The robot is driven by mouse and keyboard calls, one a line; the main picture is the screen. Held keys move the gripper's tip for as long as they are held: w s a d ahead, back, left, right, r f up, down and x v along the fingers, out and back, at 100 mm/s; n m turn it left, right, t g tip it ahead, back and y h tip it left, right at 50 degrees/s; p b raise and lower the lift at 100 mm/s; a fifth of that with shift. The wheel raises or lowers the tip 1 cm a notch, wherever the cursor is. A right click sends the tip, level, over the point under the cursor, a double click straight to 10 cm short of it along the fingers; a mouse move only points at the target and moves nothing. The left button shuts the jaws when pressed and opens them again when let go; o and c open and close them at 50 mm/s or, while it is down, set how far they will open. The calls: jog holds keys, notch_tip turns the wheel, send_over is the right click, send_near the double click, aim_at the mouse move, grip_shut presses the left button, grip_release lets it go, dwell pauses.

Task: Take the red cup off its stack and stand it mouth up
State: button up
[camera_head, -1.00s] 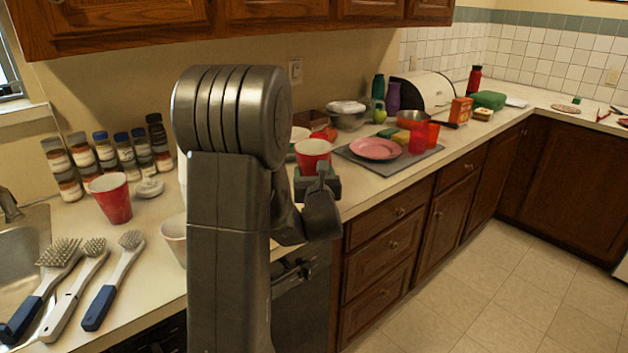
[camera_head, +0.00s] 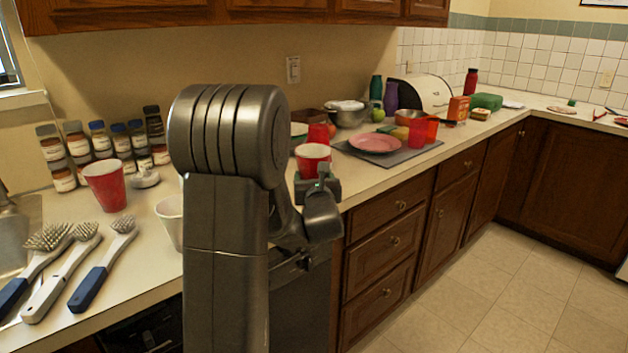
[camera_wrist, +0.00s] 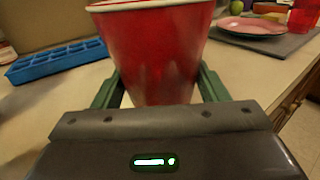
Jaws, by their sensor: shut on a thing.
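A red cup with a white rim (camera_head: 312,163) is between the fingers of my gripper (camera_head: 320,187), mouth up, over or at the front part of the counter. In the wrist view, the green fingers of my gripper (camera_wrist: 158,92) are shut on both sides of the red cup (camera_wrist: 155,50), which looks nearly upright. The cup's base is hidden by the gripper body, so I cannot tell whether it touches the counter. No stack shows under it. Another red cup (camera_head: 107,187) stands mouth up at the left, apart from my gripper.
A white cup (camera_head: 170,218), partly behind my arm, and several brushes (camera_head: 103,265) are at the left front. Spice jars (camera_head: 100,148) line the wall. A pink plate (camera_head: 375,143) on a grey mat (camera_head: 425,152) is to the right. A blue tray (camera_wrist: 58,62) shows in the wrist view.

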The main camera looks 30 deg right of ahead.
jog(key=shift+f+b, duration=0.5)
jog(key=shift+b, duration=0.75)
dwell(0.3)
jog(key=o, duration=1)
jog(key=shift+s, duration=0.1)
jog(key=b+v, duration=0.1)
jog(key=v, duration=1.2)
jog(key=shift+s+a, duration=0.2)
jog(key=shift+s, duration=0.1)
jog(key=p+x, duration=0.1)
jog(key=x, duration=1.3)
jog(key=shift+r+p, duration=0.15)
jog(key=shift+p, duration=0.2)
